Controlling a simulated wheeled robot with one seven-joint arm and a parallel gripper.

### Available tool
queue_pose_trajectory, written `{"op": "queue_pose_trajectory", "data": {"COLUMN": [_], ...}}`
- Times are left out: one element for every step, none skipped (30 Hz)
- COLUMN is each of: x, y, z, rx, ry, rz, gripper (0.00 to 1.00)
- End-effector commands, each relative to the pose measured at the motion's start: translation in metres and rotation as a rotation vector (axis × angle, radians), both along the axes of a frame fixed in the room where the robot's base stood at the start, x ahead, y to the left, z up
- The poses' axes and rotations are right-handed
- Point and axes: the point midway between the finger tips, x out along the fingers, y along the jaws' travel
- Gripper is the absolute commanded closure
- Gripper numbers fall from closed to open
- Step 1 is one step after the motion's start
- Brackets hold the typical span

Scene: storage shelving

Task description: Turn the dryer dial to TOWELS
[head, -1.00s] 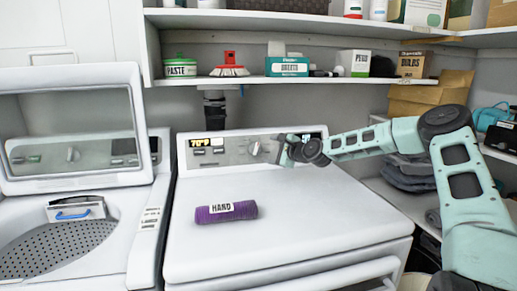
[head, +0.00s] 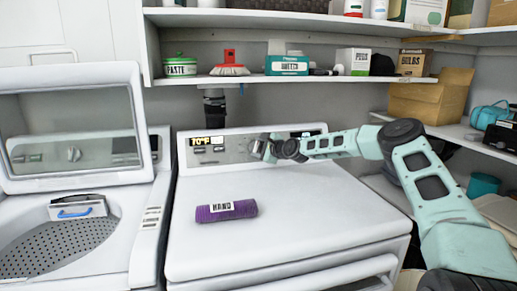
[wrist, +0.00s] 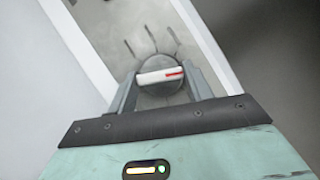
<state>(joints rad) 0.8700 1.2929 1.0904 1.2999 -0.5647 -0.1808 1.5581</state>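The dryer (head: 290,210) is the white machine in the middle of the head view, with a grey control panel (head: 232,150) along its back. In the wrist view its dial (wrist: 158,84) is a dark round knob with a pale bar and a red mark toward the right end. Dark tick marks fan out around it, but no TOWELS label is legible. My gripper (wrist: 163,95) is open, with one finger on each side of the dial; I cannot tell whether they touch it. In the head view my gripper (head: 266,149) is at the panel and largely hides the dial.
A purple roll (head: 226,211) labelled HAND lies on the dryer top. An open-lidded washer (head: 75,165) stands at left. A shelf (head: 300,80) with boxes and a brush runs above the panel. The rest of the dryer top is clear.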

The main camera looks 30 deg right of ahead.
Motion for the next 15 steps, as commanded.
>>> {"op": "queue_pose_trajectory", "data": {"x": [-0.0002, -0.0002, -0.0002, -0.0003, -0.0003, -0.0003, -0.0003, -0.0003, -0.0002, -0.0002, -0.0002, -0.0002, -0.0002, -0.0001, -0.0001], "y": [0.0001, 0.0002, 0.0002, 0.0002, 0.0002, 0.0001, 0.0001, 0.0, 0.0, -0.0001, -0.0003, -0.0003, -0.0003, -0.0004, -0.0005], "z": [-0.0002, -0.0003, -0.0003, -0.0003, -0.0003, -0.0004, -0.0004, -0.0005, -0.0005, -0.0006, -0.0006, -0.0007, -0.0008, -0.0009, -0.001], "rx": [0.0, 0.0, 0.0, 0.0, 0.0, -0.001, -0.002, -0.004, -0.009, -0.013, -0.02, -0.03, -0.039, -0.049, -0.066], "ry": [0.001, 0.001, 0.001, 0.001, 0.001, 0.002, 0.002, 0.003, 0.004, 0.005, 0.006, 0.009, 0.013, 0.015, 0.02], "rz": [0.001, 0.001, 0.001, 0.001, 0.001, 0.001, 0.002, 0.003, 0.005, 0.007, 0.01, 0.015, 0.02, 0.025, 0.033], "gripper": [0.7, 0.72, 0.72, 0.72, 0.72, 0.72, 0.72, 0.72, 0.72, 0.72, 0.72, 0.72, 0.72, 0.72, 0.72]}}
